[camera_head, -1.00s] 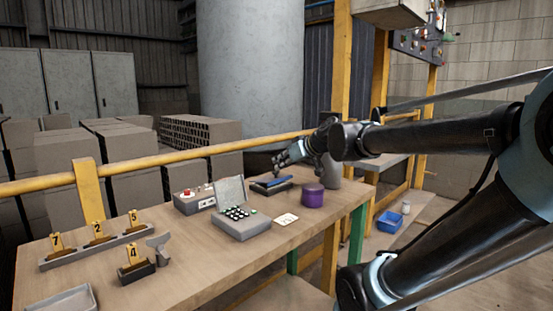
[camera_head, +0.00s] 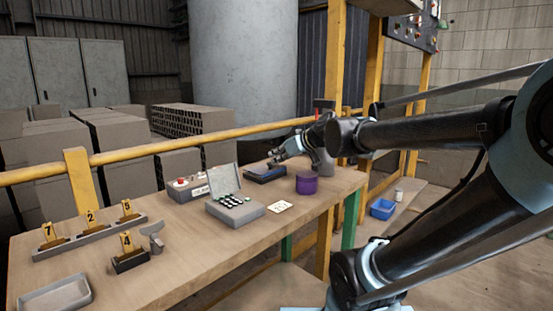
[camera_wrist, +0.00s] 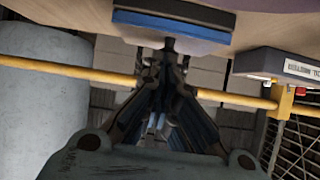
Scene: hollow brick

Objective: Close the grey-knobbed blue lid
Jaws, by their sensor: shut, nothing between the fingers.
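The blue lid (camera_head: 267,171) is on a low dark box (camera_head: 262,178) at the far part of the table. It looks flat or nearly flat; I cannot tell whether it is fully down. In the wrist view the lid (camera_wrist: 170,29) shows as a blue band near the top, beside a dark band of the box. The grey knob cannot be made out clearly. My gripper (camera_head: 274,160) is shut and empty, just above the lid's back edge. In the wrist view its fingertips (camera_wrist: 169,46) are close to the blue band; contact cannot be told.
A yellow rail (camera_head: 230,143) runs behind the table.

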